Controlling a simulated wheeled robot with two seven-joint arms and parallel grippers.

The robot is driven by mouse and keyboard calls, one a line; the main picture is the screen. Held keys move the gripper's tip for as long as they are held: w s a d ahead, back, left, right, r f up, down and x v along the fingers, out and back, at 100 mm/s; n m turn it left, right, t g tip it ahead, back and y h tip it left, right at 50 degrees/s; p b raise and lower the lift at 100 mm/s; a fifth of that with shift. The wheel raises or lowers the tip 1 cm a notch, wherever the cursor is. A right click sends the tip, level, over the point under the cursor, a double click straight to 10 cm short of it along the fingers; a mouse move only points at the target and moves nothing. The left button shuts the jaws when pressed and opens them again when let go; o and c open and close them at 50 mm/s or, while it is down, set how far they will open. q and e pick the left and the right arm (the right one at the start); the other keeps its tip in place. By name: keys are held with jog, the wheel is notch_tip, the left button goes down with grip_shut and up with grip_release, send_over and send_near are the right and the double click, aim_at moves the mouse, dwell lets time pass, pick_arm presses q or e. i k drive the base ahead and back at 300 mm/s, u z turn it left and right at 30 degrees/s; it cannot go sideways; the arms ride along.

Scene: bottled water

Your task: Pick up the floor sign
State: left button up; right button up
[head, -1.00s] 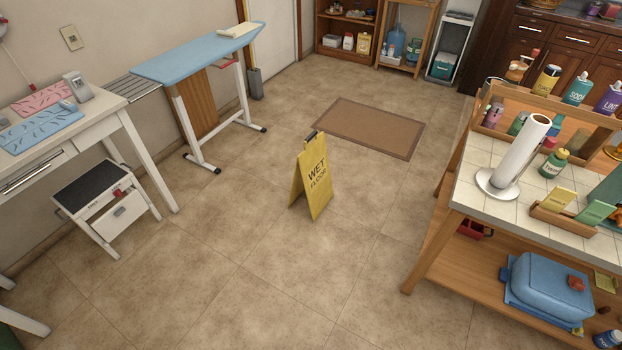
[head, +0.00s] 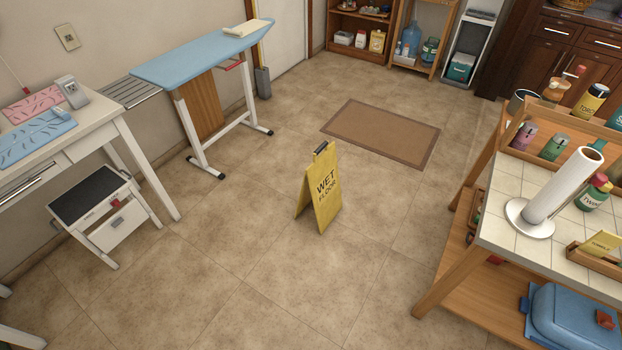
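The yellow floor sign (head: 326,192) stands upright as an A-frame on the tiled floor, near the middle of the head view. It reads "WET FLOOR" and has a dark handle at its top. Open floor surrounds it and nothing touches it. Neither of my grippers shows in the head view.
A white table (head: 130,150), a step stool (head: 101,213) and a blue ironing board (head: 200,55) line the left. A wooden cart with a tiled top (head: 558,256) stands at the right. A brown mat (head: 382,133) lies behind the sign. The floor (head: 260,280) in front is clear.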

aim_at(321, 184)
jog(key=z, duration=0.45)
jog(key=i, duration=1.25)
jog(key=z, duration=0.75)
